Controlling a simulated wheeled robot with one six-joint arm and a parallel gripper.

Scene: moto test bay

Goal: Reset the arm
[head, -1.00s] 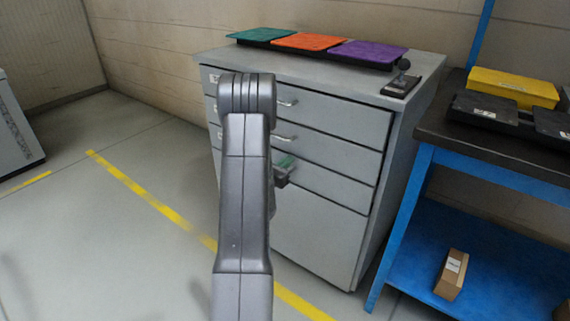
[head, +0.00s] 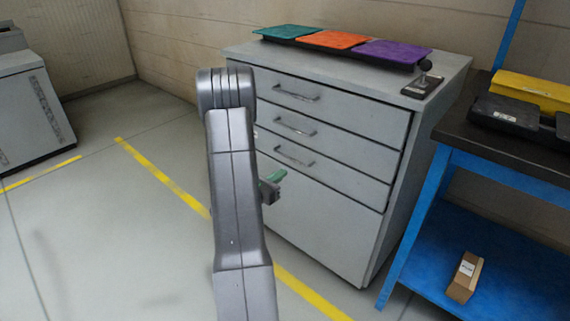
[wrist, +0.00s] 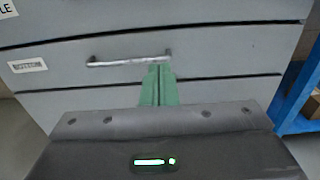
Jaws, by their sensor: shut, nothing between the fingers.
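My arm stands upright in the middle of the head view, in front of a grey drawer cabinet (head: 315,200). My gripper (head: 275,178) shows partly past the arm's right side, with green fingers, in front of the cabinet's lower front. In the wrist view the green fingers of my gripper (wrist: 159,75) are together and empty. Their tips appear just below a drawer handle (wrist: 130,60); whether they touch it I cannot tell. The drawers look closed.
Green (head: 290,33), orange (head: 333,40) and purple (head: 392,51) trays and a small black stand (head: 423,84) are on the cabinet top. A blue bench (head: 415,222) stands right, with a cardboard box (head: 465,278) on its shelf.

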